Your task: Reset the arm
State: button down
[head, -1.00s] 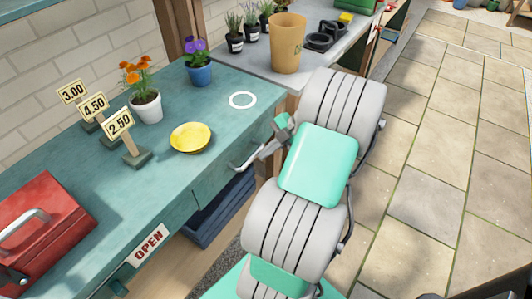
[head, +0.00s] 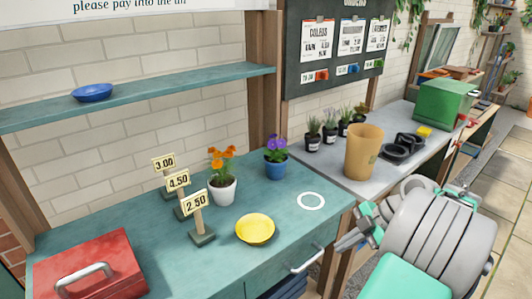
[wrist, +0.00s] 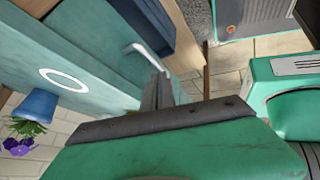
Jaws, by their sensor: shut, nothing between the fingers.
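My arm (head: 440,232) is folded at the lower right of the head view, beside the front edge of the teal counter (head: 130,243). My gripper (head: 345,242) is shut and empty, just off the counter's right front corner, near the drawer handle (head: 307,260). In the wrist view the closed fingers (wrist: 156,92) point toward the counter front and the handle. I cannot tell the exact gap between the fingers and the counter.
On the counter are a yellow bowl (head: 255,229), price signs (head: 203,238), an orange-flowered pot (head: 222,190), a blue pot (head: 275,170) and a red toolbox (head: 105,250). A tan bin (head: 363,152) stands on the grey bench. Paving at right is clear.

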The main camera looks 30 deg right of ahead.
jog(key=w+a+r+m+p, duration=0.1)
jog(key=w+a+r+m, duration=0.1)
jog(key=a, duration=0.3)
jog(key=w+a+r+m+g+h+p, duration=0.1)
jog(key=w+a+r+m, duration=0.1)
jog(key=a, duration=0.4)
jog(key=w+a+r+m+h+p, duration=0.1)
jog(key=w+a+r+m, duration=0.1)
jog(key=a, duration=0.4)
jog(key=shift+w+r+m+g, duration=0.4)
jog(key=shift+w+r, duration=0.05)
jog(key=shift+w, duration=0.35)
jog(key=a+m+p, duration=0.1)
jog(key=a, duration=0.1)
jog(key=s+a+r+m+h, duration=0.1)
jog(key=a+m, duration=0.1)
jog(key=a, duration=0.1)
jog(key=s+a+r+m+h+p, duration=0.1)
jog(key=a, duration=0.2)
jog(key=shift+s+r+p, duration=0.1)
jog(key=shift+p, duration=0.2)
jog(key=s+a+m+h+p, duration=0.1)
jog(key=s+a+m, duration=0.2)
jog(key=s+m, duration=0.1)
jog(key=shift+s+a+r+m+t+h, duration=0.2)
jog(key=shift+s+a+m+t+h, duration=0.15)
jog(key=shift+m, duration=0.45)
